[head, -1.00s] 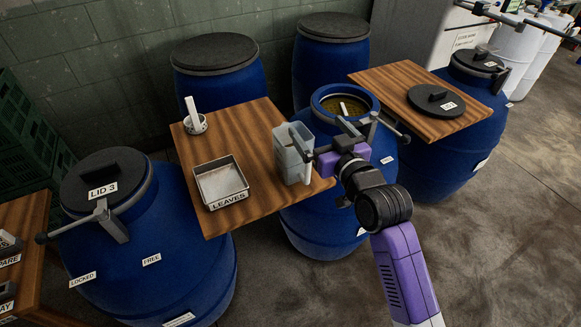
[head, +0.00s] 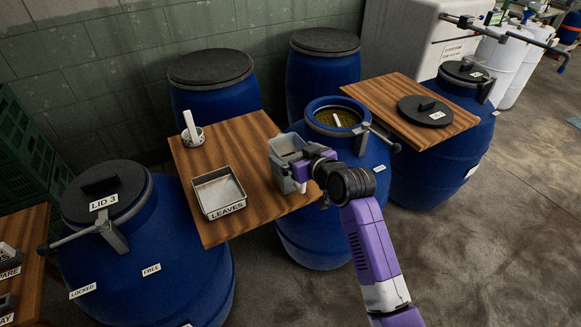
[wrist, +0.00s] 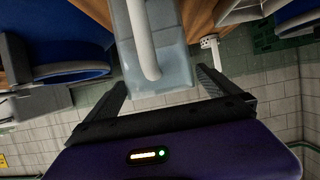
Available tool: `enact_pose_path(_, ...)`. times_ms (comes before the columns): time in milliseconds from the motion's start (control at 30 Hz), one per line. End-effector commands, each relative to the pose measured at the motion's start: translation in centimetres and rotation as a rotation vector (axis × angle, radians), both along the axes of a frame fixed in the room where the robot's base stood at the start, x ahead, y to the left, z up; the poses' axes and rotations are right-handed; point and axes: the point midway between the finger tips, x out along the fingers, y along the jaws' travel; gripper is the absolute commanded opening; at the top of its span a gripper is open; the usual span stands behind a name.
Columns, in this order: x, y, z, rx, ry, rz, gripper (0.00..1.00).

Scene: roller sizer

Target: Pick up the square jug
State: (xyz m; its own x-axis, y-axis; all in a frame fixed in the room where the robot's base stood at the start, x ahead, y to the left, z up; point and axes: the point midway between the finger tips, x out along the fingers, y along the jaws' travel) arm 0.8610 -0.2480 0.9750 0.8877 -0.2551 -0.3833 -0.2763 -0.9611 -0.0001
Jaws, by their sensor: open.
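The square jug (head: 283,146) is a pale grey-blue, open-topped container standing upright at the right edge of the wooden board. In the wrist view the jug (wrist: 175,72) fills the space ahead of my gripper, with its pale handle (wrist: 141,40) toward the camera. My gripper (head: 298,168) is at the jug's right side in the head view and hides part of it. In the wrist view my gripper (wrist: 160,80) is open, with one dark finger on each side of the jug. Contact with the jug cannot be told.
An open blue barrel (head: 318,106) stands close on the right. A dark lid (head: 425,112) lies on another board (head: 375,92).

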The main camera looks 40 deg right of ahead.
Motion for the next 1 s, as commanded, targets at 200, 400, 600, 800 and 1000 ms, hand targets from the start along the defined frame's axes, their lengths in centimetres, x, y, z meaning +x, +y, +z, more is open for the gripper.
enact_pose_path(200, 2.0, -0.5, -0.8, 0.000, 0.000, 0.001, 1.00)
enact_pose_path(400, 2.1, -0.6, -0.9, -0.001, -0.001, 0.000, 1.00)
enact_pose_path(600, 2.1, -0.6, -0.9, -0.001, -0.001, 0.000, 0.74)
enact_pose_path(800, 2.1, -0.6, -0.9, -0.001, -0.001, 0.000, 0.35)
enact_pose_path(1000, 2.1, -0.6, -0.6, -0.003, -0.006, 0.000, 0.11)
